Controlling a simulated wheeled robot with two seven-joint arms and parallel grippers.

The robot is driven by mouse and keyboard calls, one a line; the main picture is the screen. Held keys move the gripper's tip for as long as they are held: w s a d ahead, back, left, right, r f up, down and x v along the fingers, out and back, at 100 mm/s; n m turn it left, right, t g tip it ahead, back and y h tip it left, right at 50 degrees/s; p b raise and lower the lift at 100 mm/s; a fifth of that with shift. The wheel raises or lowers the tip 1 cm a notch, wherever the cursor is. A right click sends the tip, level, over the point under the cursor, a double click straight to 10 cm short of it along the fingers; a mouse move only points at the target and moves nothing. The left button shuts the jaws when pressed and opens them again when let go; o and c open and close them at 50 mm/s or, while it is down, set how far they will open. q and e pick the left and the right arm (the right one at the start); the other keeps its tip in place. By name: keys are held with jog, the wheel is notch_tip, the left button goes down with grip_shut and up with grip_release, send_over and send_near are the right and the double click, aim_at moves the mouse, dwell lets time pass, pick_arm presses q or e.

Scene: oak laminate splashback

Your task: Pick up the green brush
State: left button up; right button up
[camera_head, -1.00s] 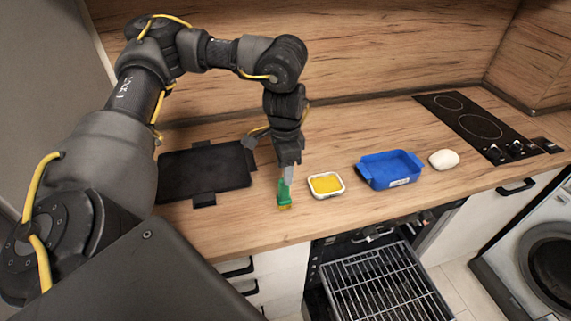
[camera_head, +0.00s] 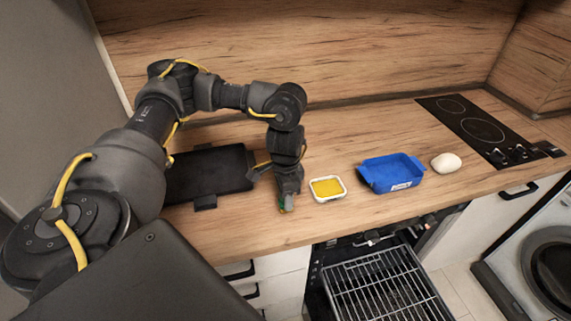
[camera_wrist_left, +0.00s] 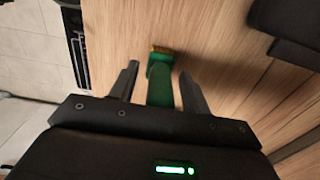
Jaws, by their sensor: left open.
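The green brush (camera_wrist_left: 160,82) lies on the wooden counter, its green handle running between the two fingers of my left gripper (camera_wrist_left: 157,82) in the left wrist view. Its yellowish bristle end points away from the gripper. The jaws are open, with a finger on each side of the handle and visible gaps. My right gripper is not in view.
Right of the gripper stand a small white dish with yellow contents (camera_head: 327,188), a blue tray (camera_head: 392,174), a white rounded object (camera_head: 446,162) and a black cooktop (camera_head: 480,130). A black tray (camera_head: 208,172) lies to the left. An open oven with a rack (camera_head: 385,285) is below the counter.

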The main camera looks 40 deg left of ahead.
pick_arm(q)
grip_shut()
jog(key=shift+r, duration=0.5)
notch_tip(320, 180, up, 2)
jog(key=shift+w+r, duration=0.1)
jog(key=shift+r, duration=0.1)
jog(key=s+d+r+b, duration=0.1)
jog(key=d+r, duration=0.4)
jog(key=d, duration=0.2)
jog(key=s+d+r+b, duration=0.1)
jog(key=d+r+b, duration=0.1)
jog(key=d+r, duration=0.2)
jog(key=d, duration=0.3)
jog(key=shift+r, duration=0.35)
